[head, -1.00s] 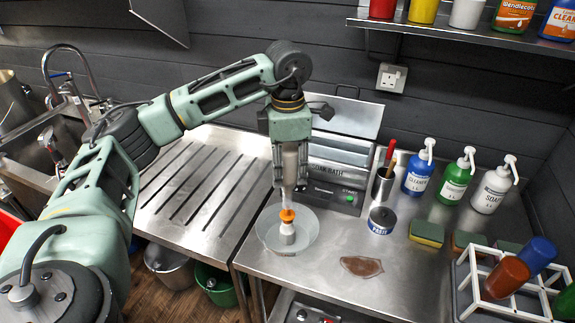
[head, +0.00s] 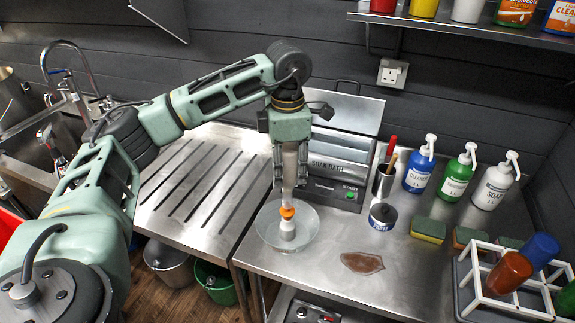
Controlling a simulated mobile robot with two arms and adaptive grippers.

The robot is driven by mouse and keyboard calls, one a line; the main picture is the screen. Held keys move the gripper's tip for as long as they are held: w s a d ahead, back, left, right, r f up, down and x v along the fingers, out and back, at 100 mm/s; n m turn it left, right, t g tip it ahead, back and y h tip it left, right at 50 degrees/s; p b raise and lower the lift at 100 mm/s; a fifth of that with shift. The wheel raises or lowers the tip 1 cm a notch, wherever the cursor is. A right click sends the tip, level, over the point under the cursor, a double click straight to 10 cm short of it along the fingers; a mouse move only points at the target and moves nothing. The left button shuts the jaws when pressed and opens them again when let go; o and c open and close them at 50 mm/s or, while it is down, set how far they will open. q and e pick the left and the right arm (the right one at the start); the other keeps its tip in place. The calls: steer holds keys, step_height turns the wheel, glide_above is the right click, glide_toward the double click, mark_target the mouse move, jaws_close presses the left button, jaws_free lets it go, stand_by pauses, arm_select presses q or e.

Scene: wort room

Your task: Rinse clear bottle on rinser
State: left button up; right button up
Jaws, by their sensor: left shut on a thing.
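My left gripper (head: 290,176) points straight down and is shut on a pale, see-through bottle (head: 289,190). The bottle is upright in line with the fingers, its lower end just above or touching the orange top of the rinser; I cannot tell which. The rinser (head: 266,231) is a shallow, clear round bowl with a white post and an orange piece at its middle. It stands on the steel counter's left end. The fingers hide much of the bottle. My right gripper is not in view.
A soak bath (head: 338,163) with a raised lid stands behind the rinser. A paste tin (head: 382,218), a brown puddle (head: 362,262), pump bottles (head: 456,179), sponges and a white bottle rack (head: 480,301) lie to the right. A ribbed drainboard (head: 200,185) is at left.

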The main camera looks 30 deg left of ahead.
arm_select(q)
steer(key=shift+f+b, duration=0.7)
steer(key=shift+f, duration=0.2)
stand_by(0.4)
steer(key=shift+s+f+b, duration=0.1)
steer(key=shift+f+b, duration=0.55)
steer(key=shift+f, duration=0.25)
steer(key=shift+r, duration=0.1)
steer(key=shift+r+p, duration=0.7)
steer(key=shift+r, duration=0.25)
steer(key=shift+f, duration=0.15)
